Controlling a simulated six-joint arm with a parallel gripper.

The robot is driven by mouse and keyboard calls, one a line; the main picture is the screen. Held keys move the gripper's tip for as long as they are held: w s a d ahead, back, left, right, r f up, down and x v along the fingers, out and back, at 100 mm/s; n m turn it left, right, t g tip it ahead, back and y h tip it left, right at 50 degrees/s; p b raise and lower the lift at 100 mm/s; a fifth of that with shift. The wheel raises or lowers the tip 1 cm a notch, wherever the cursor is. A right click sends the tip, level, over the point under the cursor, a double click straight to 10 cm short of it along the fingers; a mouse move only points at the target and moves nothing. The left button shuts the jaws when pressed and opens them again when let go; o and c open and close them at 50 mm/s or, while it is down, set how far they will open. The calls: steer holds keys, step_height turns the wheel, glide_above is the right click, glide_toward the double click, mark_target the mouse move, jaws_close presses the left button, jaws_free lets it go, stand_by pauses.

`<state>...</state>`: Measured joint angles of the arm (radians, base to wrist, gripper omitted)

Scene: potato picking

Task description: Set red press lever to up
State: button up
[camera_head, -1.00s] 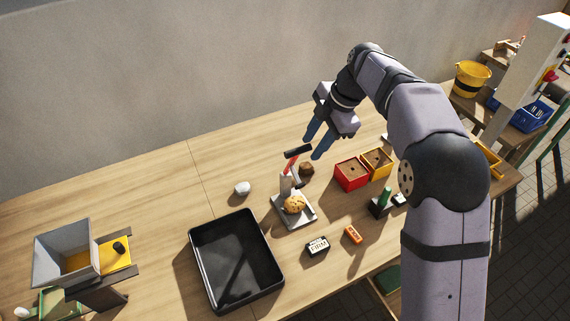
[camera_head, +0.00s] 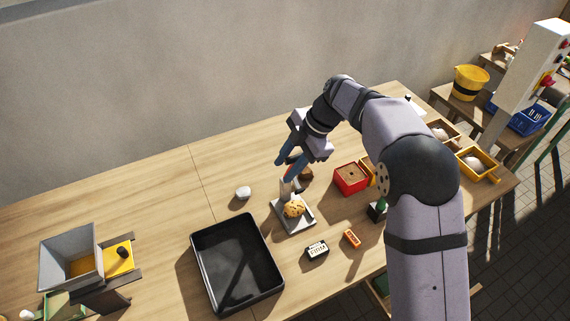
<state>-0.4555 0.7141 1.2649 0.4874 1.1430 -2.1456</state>
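The press (camera_head: 296,220) is a small grey plate with an upright post near the middle of the table. A lumpy tan potato (camera_head: 294,209) lies on its plate. The red lever (camera_head: 292,158) shows only as a small piece between my gripper's fingers; its black handle is mostly hidden, so I cannot tell its exact angle. My gripper (camera_head: 284,171) has blue fingers pointing down and left, at the lever just above the post. The fingers are apart, one on each side of the red piece. I cannot tell whether they touch it.
A black tray (camera_head: 194,262) stands left of the press. A white lump (camera_head: 243,193) and a brown potato (camera_head: 306,174) lie close by. The table's left back is clear.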

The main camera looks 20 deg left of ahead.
steer(key=shift+s+a+f, duration=0.1)
steer(key=shift+a+f, duration=0.15)
steer(key=shift+f, duration=0.4)
jaws_close()
steer(key=shift+w+a+r+b, duration=0.4)
steer(key=shift+w+a+r, duration=0.15)
steer(key=shift+w+a, duration=0.3)
jaws_free()
steer(key=shift+d, duration=0.1)
